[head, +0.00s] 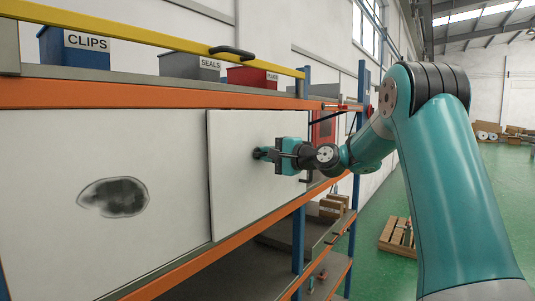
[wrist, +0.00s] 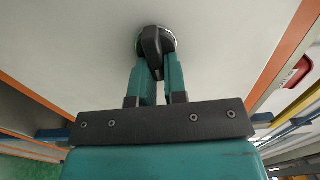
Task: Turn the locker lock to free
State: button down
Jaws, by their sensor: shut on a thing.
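The locker lock is a black knob with a silver ring around its base, seen in the wrist view (wrist: 152,42) at top centre. It sits on a pale locker door (head: 232,200), which is in the middle of the head view. My gripper (head: 268,153) reaches the door from the right. In the wrist view, the two teal fingers of my gripper (wrist: 156,68) are closed on either side of the knob. The knob's long part points down the picture between the fingers. In the head view the knob is mostly hidden by my gripper, and no lock markings are readable.
An orange-beamed rack surrounds the door. Above stand a blue CLIPS bin (head: 74,47), a grey SEALS bin (head: 192,65) and a red bin (head: 252,77) behind a yellow rail (head: 150,38). The left panel has a dark oval patch (head: 113,197). A wooden pallet (head: 397,236) stands on the green floor.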

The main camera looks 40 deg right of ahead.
jog(key=c, duration=1.2)
grip_release()
jog(key=shift+o, duration=0.2)
jog(key=shift+s, duration=0.1)
jog(key=b+v, duration=1.3)
jog(key=v, duration=0.4)
jog(key=shift+s, duration=0.1)
